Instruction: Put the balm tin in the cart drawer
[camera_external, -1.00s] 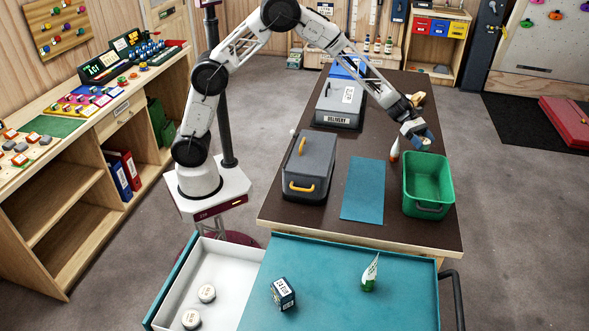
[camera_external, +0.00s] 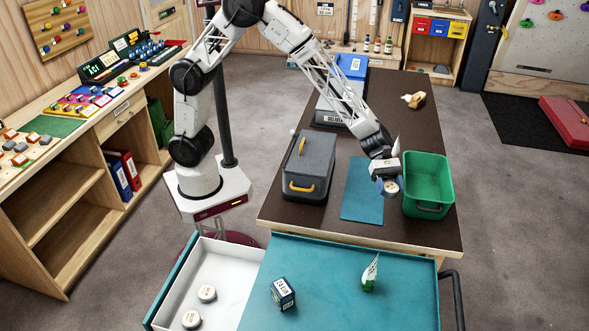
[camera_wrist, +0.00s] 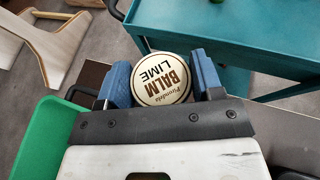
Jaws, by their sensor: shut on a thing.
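My gripper (camera_external: 387,184) is shut on a round balm tin (camera_wrist: 161,79), held between its two blue fingers. Its cream lid reads "BALM LIME" in the wrist view. In the external view the tin (camera_external: 391,187) is above the brown table, between the blue mat and the green bin. The white cart drawer (camera_external: 222,262) stands open at the left of the teal cart (camera_external: 330,305). Two round tins lie in the drawer, one farther back (camera_external: 207,293) and one nearer the front (camera_external: 191,319).
On the cart top stand a dark blue box (camera_external: 283,294) and a white-and-green tube (camera_external: 370,275). On the brown table are a grey box with yellow handles (camera_external: 309,165), a blue mat (camera_external: 355,207) and a green bin (camera_external: 428,180). The drawer's rear part is bare.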

